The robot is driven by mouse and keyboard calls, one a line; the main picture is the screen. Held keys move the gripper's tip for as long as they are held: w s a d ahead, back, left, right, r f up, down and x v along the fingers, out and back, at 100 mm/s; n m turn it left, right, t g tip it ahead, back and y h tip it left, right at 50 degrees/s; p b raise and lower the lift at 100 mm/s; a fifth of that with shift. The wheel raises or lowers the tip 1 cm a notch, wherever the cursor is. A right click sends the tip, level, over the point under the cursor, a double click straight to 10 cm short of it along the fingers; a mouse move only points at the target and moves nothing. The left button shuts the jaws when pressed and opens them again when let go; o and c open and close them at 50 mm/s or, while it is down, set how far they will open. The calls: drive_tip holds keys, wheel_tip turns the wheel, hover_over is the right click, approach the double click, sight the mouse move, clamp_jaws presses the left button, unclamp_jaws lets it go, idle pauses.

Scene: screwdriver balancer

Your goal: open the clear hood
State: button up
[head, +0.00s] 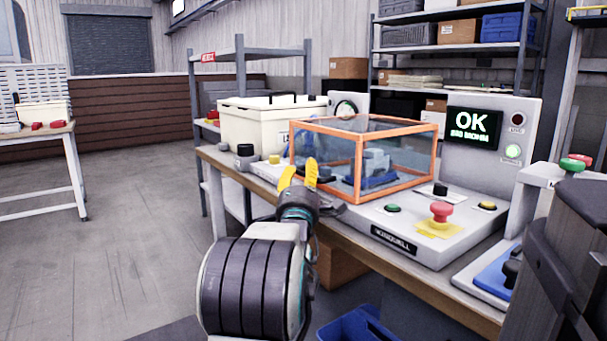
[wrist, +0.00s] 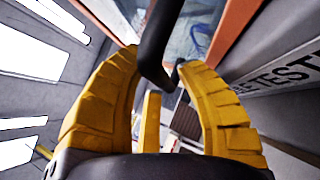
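The clear hood (head: 392,160) is a see-through box with an orange frame, sitting down over the machine on the bench. A blue and grey fixture shows dimly inside it. My gripper (head: 298,172) is at the hood's front left side, its yellow fingers pointing up. Orange frame edges (wrist: 236,28) show beyond. The handle is hidden in the head view.
The machine base (head: 461,246) carries a red stop button (head: 441,211) and other buttons. A screen (head: 474,122) reading OK stands at the right. A cream bin (head: 262,125) is behind on the left.

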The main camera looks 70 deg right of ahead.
clamp_jaws()
drive_tip(key=shift+r, duration=0.15)
